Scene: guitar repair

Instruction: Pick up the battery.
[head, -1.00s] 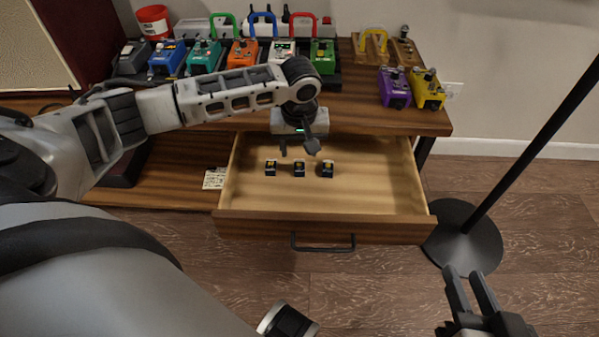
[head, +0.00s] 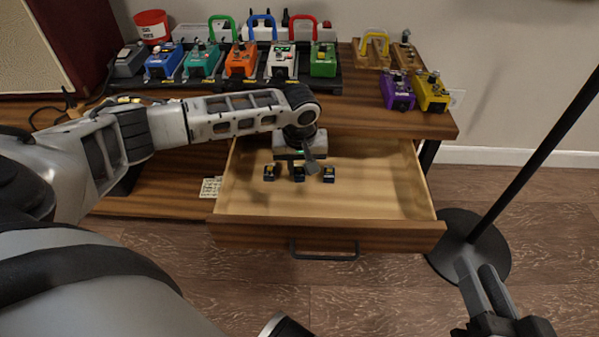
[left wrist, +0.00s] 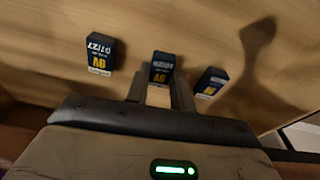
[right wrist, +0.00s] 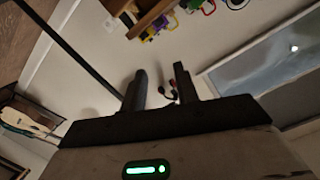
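Three small dark 9V batteries stand in a row in the open drawer: a left one (head: 269,172), a middle one (head: 298,175) and a right one (head: 329,175). My left gripper (head: 306,167) reaches down into the drawer at the middle battery and partly covers it. In the left wrist view the middle battery (left wrist: 161,67) shows between the tips of my open left fingers (left wrist: 160,90). The outer batteries (left wrist: 100,54) (left wrist: 211,83) lie outside the fingers. Contact with the middle battery cannot be told. My right gripper (head: 486,290) is open and empty, away from the drawer; its spread fingers show in the right wrist view (right wrist: 161,85).
The wooden drawer (head: 400,207) has a black handle (head: 325,256) and much bare floor. Several pedals stand on the tabletop above it, among them a purple (head: 397,90) and a yellow one (head: 432,92). A black stand (head: 470,245) is at the right, near my right gripper.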

